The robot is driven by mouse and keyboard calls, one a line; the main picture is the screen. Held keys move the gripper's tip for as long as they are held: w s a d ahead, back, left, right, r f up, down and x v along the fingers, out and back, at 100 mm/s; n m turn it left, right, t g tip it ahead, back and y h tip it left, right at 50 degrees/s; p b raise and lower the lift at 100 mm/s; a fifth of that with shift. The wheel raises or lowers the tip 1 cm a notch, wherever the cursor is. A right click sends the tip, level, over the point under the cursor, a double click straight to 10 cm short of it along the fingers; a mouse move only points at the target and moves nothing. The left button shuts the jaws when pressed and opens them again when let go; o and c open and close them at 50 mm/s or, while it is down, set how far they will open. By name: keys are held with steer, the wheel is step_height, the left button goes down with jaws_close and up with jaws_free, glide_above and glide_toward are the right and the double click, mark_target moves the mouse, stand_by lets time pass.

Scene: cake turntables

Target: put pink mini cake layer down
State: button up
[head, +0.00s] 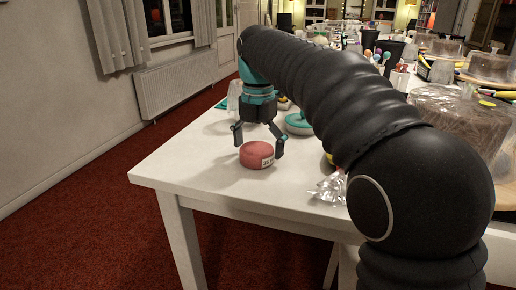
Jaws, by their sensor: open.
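The pink mini cake layer (256,155) is a low, round, reddish-pink disc with a small white label on its side. It rests on the white table (203,165) close to the table's left front corner. My gripper (259,146) points down over the cake layer, with its two fingers spread apart on the left and right of it. The fingertips are at about the height of the layer's top. I cannot tell whether the right fingertip touches it.
A teal round item (299,124) lies behind on the table. Crumpled clear wrap (330,188) lies to the right, near the front edge. A large covered brown cake (455,125) stands farther right. The table's left front corner is clear.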

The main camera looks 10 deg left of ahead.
mark_target(258, 147)
step_height(258, 147, up, 12)
steer(key=p, duration=0.3)
steer(key=shift+p, duration=0.35)
